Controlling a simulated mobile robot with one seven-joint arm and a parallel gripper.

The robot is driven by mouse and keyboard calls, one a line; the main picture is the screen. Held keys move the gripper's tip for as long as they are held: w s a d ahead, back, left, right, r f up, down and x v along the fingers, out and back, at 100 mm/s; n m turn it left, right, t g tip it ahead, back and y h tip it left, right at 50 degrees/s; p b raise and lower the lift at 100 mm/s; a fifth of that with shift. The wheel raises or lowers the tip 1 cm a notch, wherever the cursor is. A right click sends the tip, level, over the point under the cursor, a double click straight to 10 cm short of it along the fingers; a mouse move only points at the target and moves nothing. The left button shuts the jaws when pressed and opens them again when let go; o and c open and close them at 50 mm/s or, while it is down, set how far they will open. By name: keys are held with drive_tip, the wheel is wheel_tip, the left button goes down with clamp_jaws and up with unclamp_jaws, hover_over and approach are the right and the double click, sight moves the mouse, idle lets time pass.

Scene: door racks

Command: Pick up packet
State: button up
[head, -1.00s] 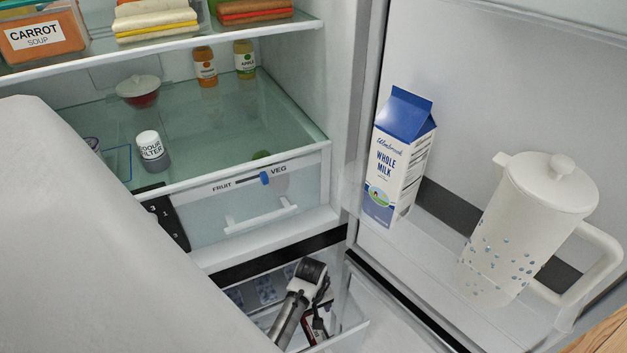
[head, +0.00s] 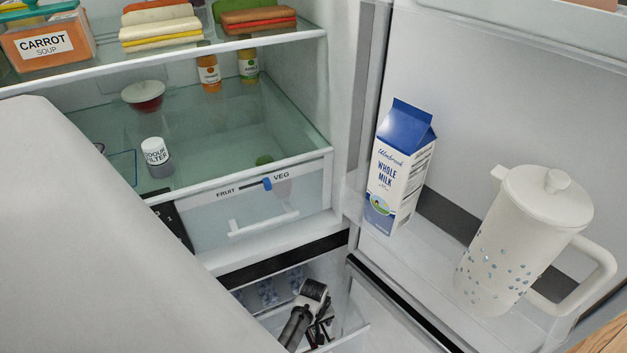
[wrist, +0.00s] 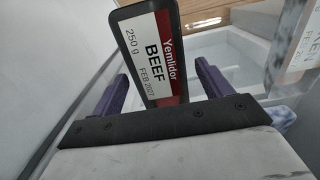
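The packet (wrist: 152,55) is a flat dark pack with a red and white label reading "BEEF", "Yemlidor", "250 g". In the wrist view it stands tilted between the two purple fingers of my gripper (wrist: 161,70). The fingers are apart, one on each side of the packet, with narrow gaps seeming to show; I see no clear grip.
A second labelled pack (wrist: 303,45) stands at the right in the wrist view. Above are the fridge's veg drawer (head: 250,215) and the open door with a milk carton (head: 398,175) and white jug (head: 520,240).

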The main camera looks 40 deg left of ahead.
drive_tip(key=c, duration=1.1)
drive_tip(key=shift+c, duration=0.2)
